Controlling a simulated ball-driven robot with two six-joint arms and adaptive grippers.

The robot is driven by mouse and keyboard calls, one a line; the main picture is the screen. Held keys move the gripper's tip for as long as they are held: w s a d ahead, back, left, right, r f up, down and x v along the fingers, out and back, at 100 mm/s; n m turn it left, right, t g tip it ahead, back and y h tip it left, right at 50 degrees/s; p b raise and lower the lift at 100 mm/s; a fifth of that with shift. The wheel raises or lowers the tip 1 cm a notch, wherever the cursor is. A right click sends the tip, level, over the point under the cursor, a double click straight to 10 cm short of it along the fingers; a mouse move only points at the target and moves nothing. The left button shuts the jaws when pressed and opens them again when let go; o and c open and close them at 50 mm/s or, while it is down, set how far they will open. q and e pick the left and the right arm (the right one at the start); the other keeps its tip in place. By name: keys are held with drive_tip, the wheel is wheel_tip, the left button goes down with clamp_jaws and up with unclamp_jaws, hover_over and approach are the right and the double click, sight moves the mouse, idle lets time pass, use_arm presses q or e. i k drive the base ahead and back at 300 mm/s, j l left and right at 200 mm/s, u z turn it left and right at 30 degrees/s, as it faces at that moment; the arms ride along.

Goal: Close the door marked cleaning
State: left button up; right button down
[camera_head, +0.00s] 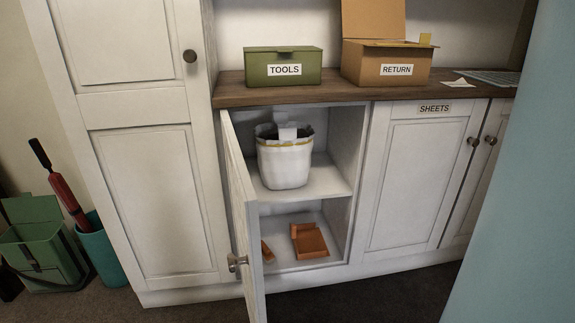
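A white cabinet door (241,215) stands wide open, hinged on the left side of its compartment and swung out toward me. I see it nearly edge-on, with a metal knob (237,262) low on its outer face. Any label on this door is not readable from here, so I cannot tell that it is the one marked cleaning. Inside the open compartment a white bin (285,160) stands on the upper shelf. An orange-brown dustpan-like item (309,241) lies on the lower level. Neither of my grippers shows in the view.
A green TOOLS box (283,68) and a cardboard RETURN box (386,62) stand on the wooden counter (300,92). The closed SHEETS door (412,180) is on the right. A green bin (42,245) and teal bin (100,255) stand at left. A pale blue surface (520,200) blocks the right.

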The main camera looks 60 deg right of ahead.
sight(243, 199)
drive_tip(key=i+z, duration=0.2)
drive_tip(key=z, duration=0.2)
drive_tip(key=i+j+z, duration=0.1)
drive_tip(key=z, duration=0.35)
drive_tip(key=i+j+z, duration=0.15)
drive_tip(key=z, duration=0.25)
drive_tip(key=i+j+z, duration=0.15)
drive_tip(key=z, duration=0.25)
drive_tip(key=i+j+z, duration=0.15)
drive_tip(key=z, duration=0.3)
drive_tip(key=j, duration=0.1)
